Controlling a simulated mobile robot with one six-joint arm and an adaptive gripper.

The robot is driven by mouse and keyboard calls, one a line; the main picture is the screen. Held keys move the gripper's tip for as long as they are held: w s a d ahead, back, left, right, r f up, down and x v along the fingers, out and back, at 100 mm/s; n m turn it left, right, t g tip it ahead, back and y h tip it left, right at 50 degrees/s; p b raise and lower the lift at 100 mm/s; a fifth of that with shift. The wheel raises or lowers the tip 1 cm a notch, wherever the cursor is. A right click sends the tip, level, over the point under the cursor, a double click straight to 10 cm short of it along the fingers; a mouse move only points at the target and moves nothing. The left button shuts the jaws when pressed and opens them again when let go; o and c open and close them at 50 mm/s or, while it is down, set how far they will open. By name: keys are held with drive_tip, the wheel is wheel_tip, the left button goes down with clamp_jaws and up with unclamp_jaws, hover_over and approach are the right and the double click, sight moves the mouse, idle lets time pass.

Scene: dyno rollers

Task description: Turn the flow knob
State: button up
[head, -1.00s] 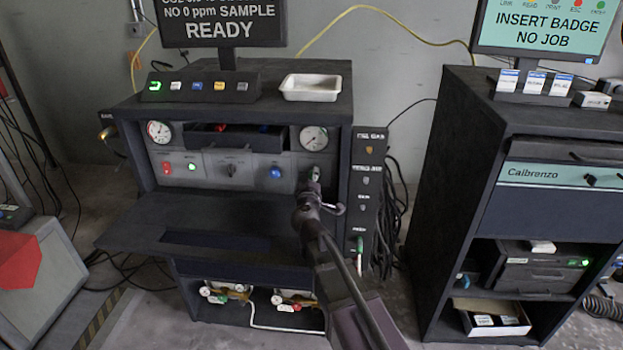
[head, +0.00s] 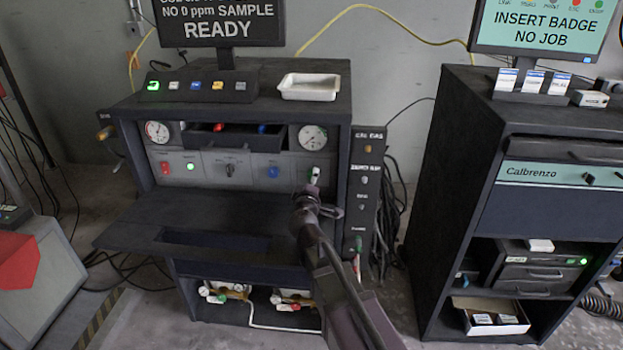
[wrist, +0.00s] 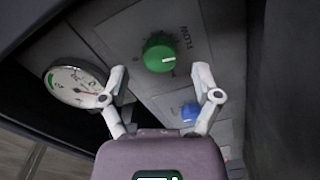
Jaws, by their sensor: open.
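The flow knob (wrist: 160,55) is a round green knob on a grey panel marked FLOW in the wrist view. My gripper (wrist: 161,76) is open, with its two pale fingers spread wide. The knob shows between and slightly beyond the fingertips, with a gap on both sides. I cannot tell how deep the fingertips are relative to it. In the head view my gripper (head: 312,181) is at the right end of the bench's front panel, below the right gauge, and mostly covers the knob.
A round gauge (wrist: 76,84) is close to the left finger in the wrist view. A blue button (wrist: 190,112) is near the right finger. The dark bench (head: 150,215) has a shelf below the panel. A black labelled strip (head: 366,185) stands right of my gripper.

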drive_tip(key=s, duration=1)
drive_tip(key=shift+a, duration=0.2)
drive_tip(key=shift+r, duration=0.1)
